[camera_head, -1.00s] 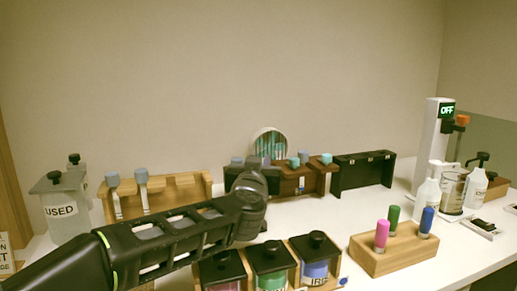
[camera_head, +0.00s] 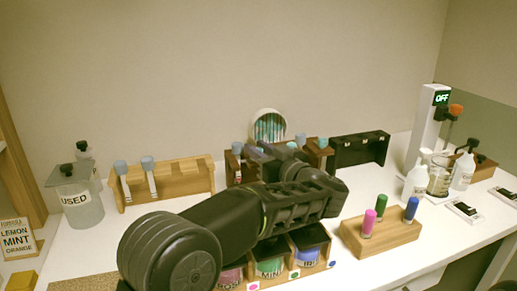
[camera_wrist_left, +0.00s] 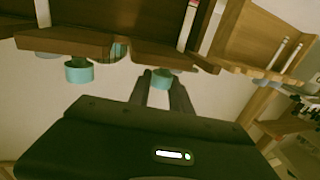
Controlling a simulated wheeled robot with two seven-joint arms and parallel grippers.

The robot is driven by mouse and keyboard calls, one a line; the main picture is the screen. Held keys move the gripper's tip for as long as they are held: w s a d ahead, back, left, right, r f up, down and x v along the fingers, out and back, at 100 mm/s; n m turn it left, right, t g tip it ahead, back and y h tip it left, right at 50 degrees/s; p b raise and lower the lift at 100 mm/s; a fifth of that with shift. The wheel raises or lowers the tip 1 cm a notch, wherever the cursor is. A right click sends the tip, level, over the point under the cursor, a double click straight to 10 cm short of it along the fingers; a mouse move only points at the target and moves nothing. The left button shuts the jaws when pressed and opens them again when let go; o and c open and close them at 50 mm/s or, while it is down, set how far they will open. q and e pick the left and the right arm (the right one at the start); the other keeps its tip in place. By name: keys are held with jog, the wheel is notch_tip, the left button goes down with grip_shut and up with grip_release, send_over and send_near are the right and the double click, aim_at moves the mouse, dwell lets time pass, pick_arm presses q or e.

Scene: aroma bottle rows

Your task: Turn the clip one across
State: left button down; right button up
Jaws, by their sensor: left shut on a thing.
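A dark brown rack (camera_head: 232,176) stands at the back centre, with blue-grey and teal caps along its top. My left gripper (camera_head: 262,151) reaches to this rack from the front, and the arm hides part of it. In the left wrist view the left gripper (camera_wrist_left: 162,88) is shut on a teal-capped piece (camera_wrist_left: 162,79) beside the brown rack (camera_wrist_left: 155,52). Another teal cap (camera_wrist_left: 79,72) shows to its left, outside the fingers. I cannot tell which piece is the clip. My right gripper is not in view.
A light wooden rack (camera_head: 190,183) with two grey-capped sticks is left of the brown rack; an empty black rack (camera_head: 362,150) is right. A wooden block (camera_head: 385,236) with three coloured pegs is at front right.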

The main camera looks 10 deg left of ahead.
pick_arm(q)
jog(key=shift+f, duration=0.2)
jog(key=c, duration=1.2)
grip_release()
jog(key=shift+r, duration=0.1)
jog(key=shift+r, duration=0.1)
notch_tip(320, 180, up, 10)
jog(key=shift+f+p, duration=0.1)
jog(key=shift+p, duration=0.85)
